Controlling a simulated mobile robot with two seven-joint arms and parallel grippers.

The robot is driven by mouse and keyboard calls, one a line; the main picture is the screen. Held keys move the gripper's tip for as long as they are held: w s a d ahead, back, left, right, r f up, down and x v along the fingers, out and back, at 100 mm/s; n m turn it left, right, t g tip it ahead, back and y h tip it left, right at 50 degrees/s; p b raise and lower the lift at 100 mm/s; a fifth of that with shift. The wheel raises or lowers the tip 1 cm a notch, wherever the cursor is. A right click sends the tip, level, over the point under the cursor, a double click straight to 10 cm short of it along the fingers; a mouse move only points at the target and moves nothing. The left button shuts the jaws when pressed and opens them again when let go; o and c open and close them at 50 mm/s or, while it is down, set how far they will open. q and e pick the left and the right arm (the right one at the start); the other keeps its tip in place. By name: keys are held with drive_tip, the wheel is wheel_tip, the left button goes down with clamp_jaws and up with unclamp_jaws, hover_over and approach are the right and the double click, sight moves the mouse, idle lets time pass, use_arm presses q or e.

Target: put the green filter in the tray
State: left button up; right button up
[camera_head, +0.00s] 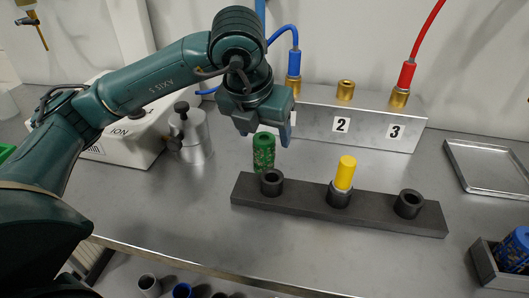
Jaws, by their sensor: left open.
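The green filter (264,153) is a perforated green cylinder standing upright on the metal table, just behind the left end of a dark rack. My left gripper (265,132) is open and just above the filter, its fingers pointing down on either side of the filter's top. I cannot tell whether a finger touches it. The tray (485,192) is a shallow, empty metal tray at the right edge of the table. My right gripper is not in view.
The dark rack (300,199) has three round holders; a yellow cylinder (345,172) stands in the middle one. A numbered metal block (362,130) with blue and red hoses stands behind. A blue filter (514,250) sits in a dark box (487,268) at lower right. A metal pot (191,138) stands left.

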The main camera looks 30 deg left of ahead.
sight(266, 147)
use_arm(q)
drive_tip(key=shift+a+x, duration=0.2)
drive_tip(key=shift+x, duration=1.5)
drive_tip(key=shift+a+x, duration=0.2)
drive_tip(key=shift+x, duration=1.45)
drive_tip(key=shift+c, duration=0.6)
drive_tip(key=c, duration=1.1)
